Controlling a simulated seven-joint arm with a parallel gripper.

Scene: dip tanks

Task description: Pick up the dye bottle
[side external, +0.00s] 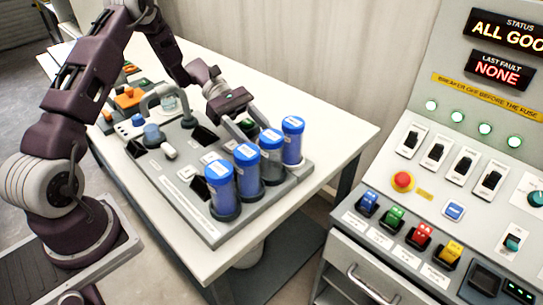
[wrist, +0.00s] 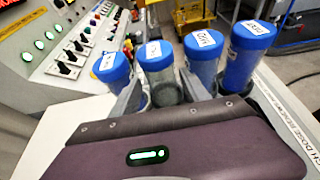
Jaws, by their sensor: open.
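Several blue-capped bottles stand upright in a row in holders at the right end of the grey station. I cannot read which one is the dye bottle. The front bottle (side external: 222,190) and the back bottle (side external: 292,148) have blue bodies. A bottle with a clearer, greyish body (side external: 271,168) stands second from the back; it also shows in the wrist view (wrist: 163,88). My gripper (side external: 252,128) is open just behind this bottle, its fingers pointing towards it. In the wrist view the fingers reach up on either side of it. Whether they touch it is unclear.
The grey station (side external: 180,190) on the white table (side external: 335,125) also carries a curved grey pipe (side external: 160,92), dark slots and small blue and orange parts. A control panel (side external: 440,170) with switches stands to the right. The table's right end is bare.

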